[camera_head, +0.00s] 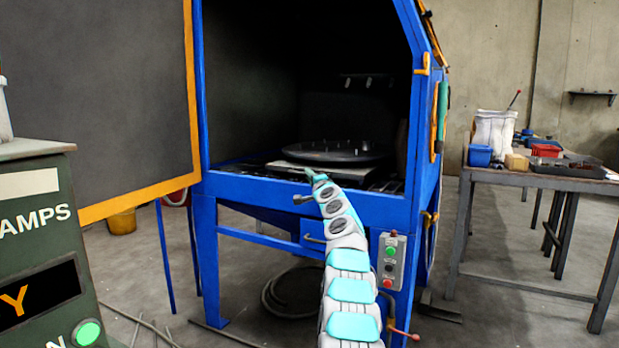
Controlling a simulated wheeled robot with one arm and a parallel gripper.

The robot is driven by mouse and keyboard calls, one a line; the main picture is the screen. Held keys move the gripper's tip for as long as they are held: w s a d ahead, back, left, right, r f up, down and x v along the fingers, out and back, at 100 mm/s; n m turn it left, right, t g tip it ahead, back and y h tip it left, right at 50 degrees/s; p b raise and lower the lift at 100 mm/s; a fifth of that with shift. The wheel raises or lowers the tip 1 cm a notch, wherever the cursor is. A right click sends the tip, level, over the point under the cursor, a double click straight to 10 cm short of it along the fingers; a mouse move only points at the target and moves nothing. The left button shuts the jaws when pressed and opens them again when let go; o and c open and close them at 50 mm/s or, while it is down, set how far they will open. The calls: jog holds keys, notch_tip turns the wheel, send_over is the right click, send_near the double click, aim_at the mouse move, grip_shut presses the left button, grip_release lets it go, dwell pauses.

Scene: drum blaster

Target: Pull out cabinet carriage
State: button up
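The blue cabinet (204,225) stands open in front of me. Inside it, a dark round turntable (335,153) sits on a carriage with a pale front plate (297,168), just behind the cabinet's front sill. My white and teal arm reaches up from the bottom of the picture. My gripper (311,175) is at the sill, overlapping the front of the carriage in the picture. Its fingers are too small to tell whether they are open or shut, or whether they touch the carriage. Any handle there is hidden or too small to make out.
The orange-edged cabinet door (120,110) is swung open at the left. A green machine (40,240) stands close at the left front. A grey control box (391,261) hangs on the cabinet front. A cluttered workbench (540,180) stands at the right. Hoses (290,292) lie on the floor.

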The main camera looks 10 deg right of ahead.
grip_shut()
jog(key=shift+f, duration=0.1)
dwell(0.8)
jog(key=shift+a, duration=0.15)
